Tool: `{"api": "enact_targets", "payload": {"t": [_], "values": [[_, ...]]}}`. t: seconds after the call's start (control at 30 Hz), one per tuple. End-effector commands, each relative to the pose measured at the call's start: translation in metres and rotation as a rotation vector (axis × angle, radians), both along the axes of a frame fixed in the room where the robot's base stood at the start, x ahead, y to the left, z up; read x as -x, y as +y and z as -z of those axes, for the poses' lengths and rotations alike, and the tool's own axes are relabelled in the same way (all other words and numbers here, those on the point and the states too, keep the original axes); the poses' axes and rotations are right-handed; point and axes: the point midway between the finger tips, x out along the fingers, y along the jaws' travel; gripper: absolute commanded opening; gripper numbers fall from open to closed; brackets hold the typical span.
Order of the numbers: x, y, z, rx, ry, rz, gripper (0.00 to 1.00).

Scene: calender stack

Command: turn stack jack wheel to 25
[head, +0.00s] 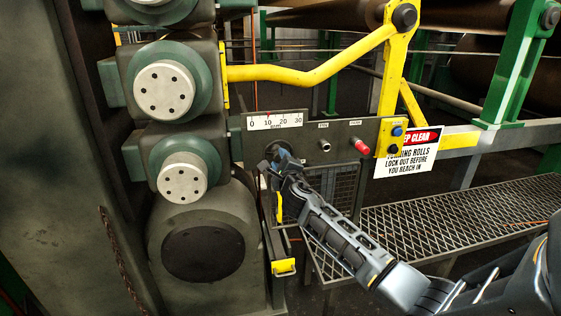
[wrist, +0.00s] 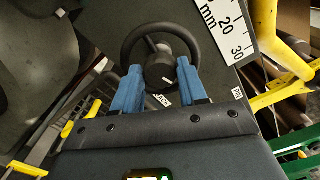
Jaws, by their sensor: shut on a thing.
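The stack jack wheel (wrist: 160,27) is a dark round handwheel with a hub, seen in the wrist view at top centre. My gripper (wrist: 159,68) has its two blue fingers on either side of the hub, across the lower part of the wheel, and is shut on it. In the head view my gripper (head: 279,163) meets the panel below the scale and hides most of the wheel. The white mm scale (head: 275,121) reads 0 to 30, with a small red pointer near 10. Only its 20 and 30 end shows clearly in the wrist view (wrist: 225,25).
The panel also carries a metal knob (head: 324,145), a red button (head: 361,146) and a yellow box (head: 391,137) with a blue button. A warning sign (head: 407,152) hangs to the right. Large rolls (head: 163,90) stand at left, and a mesh walkway (head: 455,215) lies at right.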

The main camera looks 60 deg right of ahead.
Motion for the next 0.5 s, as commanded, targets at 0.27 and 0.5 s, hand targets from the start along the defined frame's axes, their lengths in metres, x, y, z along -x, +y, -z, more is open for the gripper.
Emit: {"api": "enact_targets", "payload": {"t": [0.27, 0.5], "values": [[0.0012, -0.0026, 0.0009, 0.156, 0.183, 0.002, 0.12], [0.0001, -0.0019, 0.0011, 0.287, 0.334, 0.000, 0.12]]}}
